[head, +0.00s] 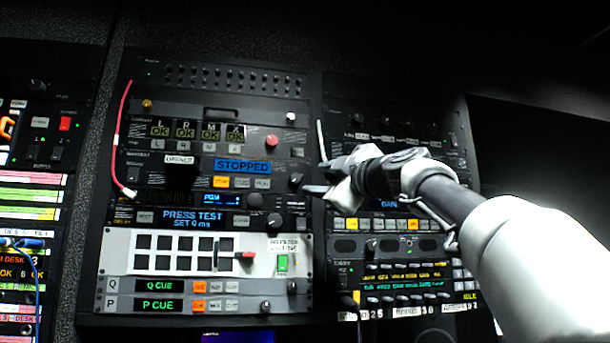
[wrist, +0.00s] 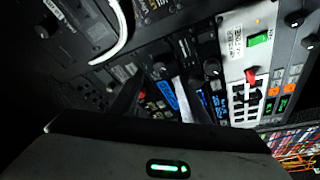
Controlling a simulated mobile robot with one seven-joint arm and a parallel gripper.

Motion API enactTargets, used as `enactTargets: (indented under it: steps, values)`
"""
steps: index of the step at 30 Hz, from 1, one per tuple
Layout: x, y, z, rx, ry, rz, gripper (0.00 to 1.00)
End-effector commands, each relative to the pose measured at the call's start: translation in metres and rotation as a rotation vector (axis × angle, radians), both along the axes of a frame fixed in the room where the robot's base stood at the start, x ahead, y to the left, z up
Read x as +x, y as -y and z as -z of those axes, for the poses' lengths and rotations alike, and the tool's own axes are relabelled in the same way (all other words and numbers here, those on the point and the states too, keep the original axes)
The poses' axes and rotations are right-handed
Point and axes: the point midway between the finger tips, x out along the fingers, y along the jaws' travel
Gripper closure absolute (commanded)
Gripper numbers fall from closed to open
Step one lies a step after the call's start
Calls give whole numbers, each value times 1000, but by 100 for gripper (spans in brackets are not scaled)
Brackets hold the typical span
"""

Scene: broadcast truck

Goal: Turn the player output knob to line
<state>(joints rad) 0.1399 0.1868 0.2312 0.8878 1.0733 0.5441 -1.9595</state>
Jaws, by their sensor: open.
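The player unit with a blue STOPPED display (head: 242,166) sits in the middle rack of the head view. A small dark knob (head: 296,179) is at its right end, and I take it for the player output knob; its markings are too small to read. My gripper (head: 315,177) is open and empty just right of that knob, apparently not touching it. In the wrist view, turned on its side, the fingers of my gripper (wrist: 155,95) straddle the blue display (wrist: 167,95), and the knob (wrist: 159,68) shows just beyond the tips. I cannot tell where its pointer stands.
A red cable (head: 118,140) hangs left of the player, and a white cable (head: 321,140) hangs close to my fingers. A red button (head: 271,140) is above. Another rack stands behind my arm.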

Motion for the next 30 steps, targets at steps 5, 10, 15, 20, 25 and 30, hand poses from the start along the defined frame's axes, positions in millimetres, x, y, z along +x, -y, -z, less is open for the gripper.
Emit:
enactTargets:
  steps: [5, 10, 15, 20, 25, 30]
  values:
    - [34, -23, -15, 1, -4, -5, 59]
    - [58, -38, -20, 1, -3, -3, 59]
    - [71, -45, -21, 1, 0, -1, 59]
    - [75, -48, -19, -1, -1, -1, 59]
    - [75, -47, -18, -1, -1, -1, 59]
    - [74, -47, -19, -1, -1, -1, 82]
